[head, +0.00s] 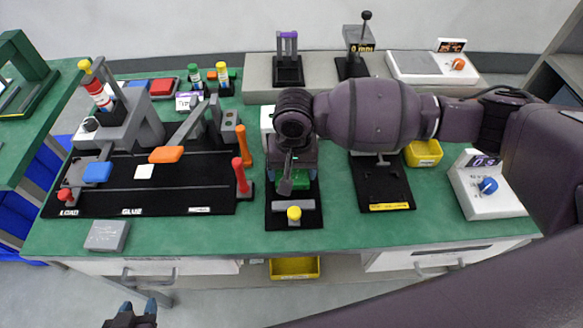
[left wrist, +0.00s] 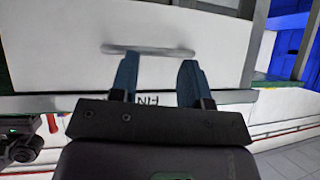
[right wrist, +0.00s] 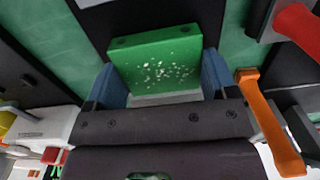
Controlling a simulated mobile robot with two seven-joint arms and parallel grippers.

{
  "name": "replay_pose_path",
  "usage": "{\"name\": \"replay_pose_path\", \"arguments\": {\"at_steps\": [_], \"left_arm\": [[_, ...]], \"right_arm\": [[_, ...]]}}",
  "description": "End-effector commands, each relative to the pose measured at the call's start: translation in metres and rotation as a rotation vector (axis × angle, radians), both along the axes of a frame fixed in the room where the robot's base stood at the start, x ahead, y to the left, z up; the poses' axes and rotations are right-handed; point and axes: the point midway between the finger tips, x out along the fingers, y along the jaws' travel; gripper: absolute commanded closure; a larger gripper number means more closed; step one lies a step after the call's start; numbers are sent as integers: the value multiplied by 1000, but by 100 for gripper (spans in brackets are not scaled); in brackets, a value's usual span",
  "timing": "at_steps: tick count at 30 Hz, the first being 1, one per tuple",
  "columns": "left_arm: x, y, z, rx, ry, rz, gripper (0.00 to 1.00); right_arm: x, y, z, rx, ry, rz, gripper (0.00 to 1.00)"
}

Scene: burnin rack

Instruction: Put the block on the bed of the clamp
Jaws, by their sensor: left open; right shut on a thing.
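My right gripper (right wrist: 160,85) is shut on a green block (right wrist: 158,60) with pale specks and small dark holes; the blue fingers grip its two sides. In the head view the green block (head: 301,181) shows partly under my right gripper (head: 297,170), over a black base plate (head: 280,221) that looks like the clamp, with a grey bar and a yellow knob (head: 294,213) at its front. My wrist hides much of the clamp, and I cannot tell whether the block touches the bed. My left gripper (head: 138,312) is open and empty, in front of the table; it shows in the left wrist view (left wrist: 158,80).
An orange lever (head: 244,146) and a red handle (head: 242,176) stand close left of the clamp. Another black plate (head: 388,190) lies to its right. A grey block (head: 107,235) lies at the table's front left. Free green tabletop (head: 190,235) lies between.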

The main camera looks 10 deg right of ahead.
Motion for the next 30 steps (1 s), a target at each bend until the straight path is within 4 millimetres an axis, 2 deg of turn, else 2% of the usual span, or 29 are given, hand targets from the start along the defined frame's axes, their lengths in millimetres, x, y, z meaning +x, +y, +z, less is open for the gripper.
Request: {"name": "replay_pose_path", "arguments": {"at_steps": [7,8,12,21,26,30], "left_arm": [[7,-1,8,0,-23,-4,57],[7,-1,7,0,-22,-4,57],[6,-1,4,-1,-17,-3,57],[-2,1,-3,0,4,2,57],[-2,1,6,0,-4,5,57],[1,1,16,-3,-21,7,57]], "right_arm": [[0,0,0,0,-1,0,49],[0,0,0,0,-1,0,18],[0,0,-1,0,-1,0,0],[0,0,3,0,-1,0,0],[1,-1,26,1,-5,0,0],[2,-1,55,1,-7,0,0]]}}
